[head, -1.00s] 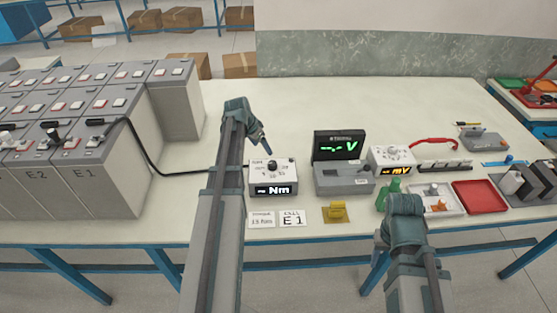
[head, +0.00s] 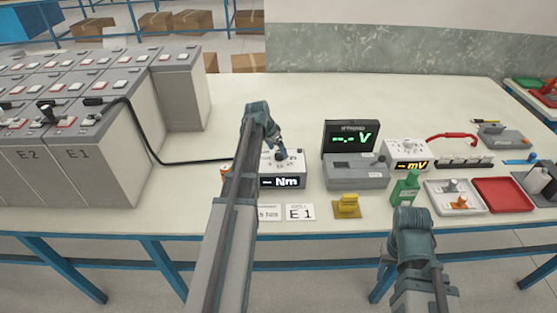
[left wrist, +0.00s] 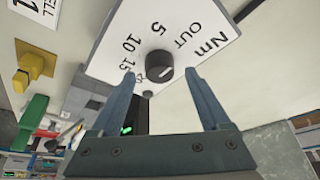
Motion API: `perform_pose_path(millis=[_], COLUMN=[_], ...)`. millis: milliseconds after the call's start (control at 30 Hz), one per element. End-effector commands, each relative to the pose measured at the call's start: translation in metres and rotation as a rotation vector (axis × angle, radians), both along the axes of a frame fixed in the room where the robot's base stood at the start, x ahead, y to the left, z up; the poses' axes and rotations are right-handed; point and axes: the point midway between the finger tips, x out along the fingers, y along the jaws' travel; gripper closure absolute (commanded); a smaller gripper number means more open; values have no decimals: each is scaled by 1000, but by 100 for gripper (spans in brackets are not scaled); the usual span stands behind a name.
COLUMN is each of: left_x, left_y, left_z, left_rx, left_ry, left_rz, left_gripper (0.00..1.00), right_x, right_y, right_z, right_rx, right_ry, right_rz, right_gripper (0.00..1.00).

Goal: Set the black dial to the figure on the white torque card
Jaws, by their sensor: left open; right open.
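The black dial (left wrist: 158,66) sits on a white-faced box (head: 295,169) whose display reads "-- Nm". In the left wrist view its face shows OUT, 5, 10, 15 and a smaller figure around the dial. A pale mark shows on the dial; I cannot tell which figure it meets. My left gripper (left wrist: 159,77) is open, its fingertips on either side of the dial and apart from it. It also shows over the box in the head view (head: 281,154). The white torque card (head: 270,213) lies before the box, partly hidden by my left arm. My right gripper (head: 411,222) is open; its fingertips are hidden.
An E1 card (head: 300,212) and a yellow block (head: 347,205) lie near the front edge. A grey meter (head: 357,172) and a green object (head: 405,188) stand to the right. A black cable (head: 165,158) runs from the battery rows (head: 100,160) towards the box.

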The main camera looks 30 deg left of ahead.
Motion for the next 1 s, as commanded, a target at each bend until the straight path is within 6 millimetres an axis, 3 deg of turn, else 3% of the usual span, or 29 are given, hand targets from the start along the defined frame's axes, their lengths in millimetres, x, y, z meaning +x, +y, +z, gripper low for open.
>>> perform_pose_path(millis=[33,100,467,900,1000], left_x=[3,6,7,7,7], left_y=[0,-1,-2,-2,-2], left_z=[-12,-16,-18,-18,-18], left_rx=[0,0,0,0,0], left_ry=[0,0,0,0,0], left_rz=[-1,-1,-1,0,0], left_gripper=[20,20,20,98,100], right_x=[0,0,0,0,0], right_y=[0,0,0,0,0], right_z=[-12,-16,-18,-18,-18], right_rx=[0,0,0,0,0], right_ry=[0,0,0,0,0], right_rz=[0,0,0,0,0], right_gripper=[50,50,50,50,50])
